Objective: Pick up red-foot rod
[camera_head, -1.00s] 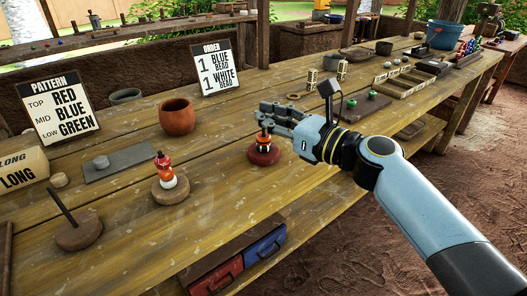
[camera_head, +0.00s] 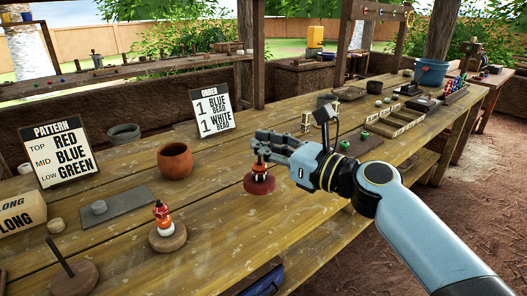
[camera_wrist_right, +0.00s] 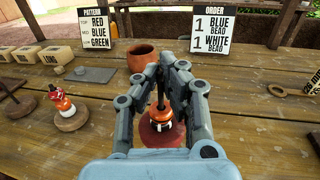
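The red-foot rod (camera_head: 259,184) has a round dark-red foot and a thin dark stem with orange and pale beads low on it. It is upright and looks lifted a little off the wooden bench. My right gripper (camera_head: 262,141) is shut on its stem above the beads. In the right wrist view, the two fingers (camera_wrist_right: 164,80) close on the stem, and the red foot (camera_wrist_right: 148,134) shows below, partly hidden by the fingers. My left gripper is not in view.
A rod with red, white and orange beads on a wooden foot (camera_head: 168,238) stands to the left. A clay pot (camera_head: 175,160), an order sign (camera_head: 212,110) and a pattern sign (camera_head: 60,155) stand behind. Trays (camera_head: 398,124) lie at the right.

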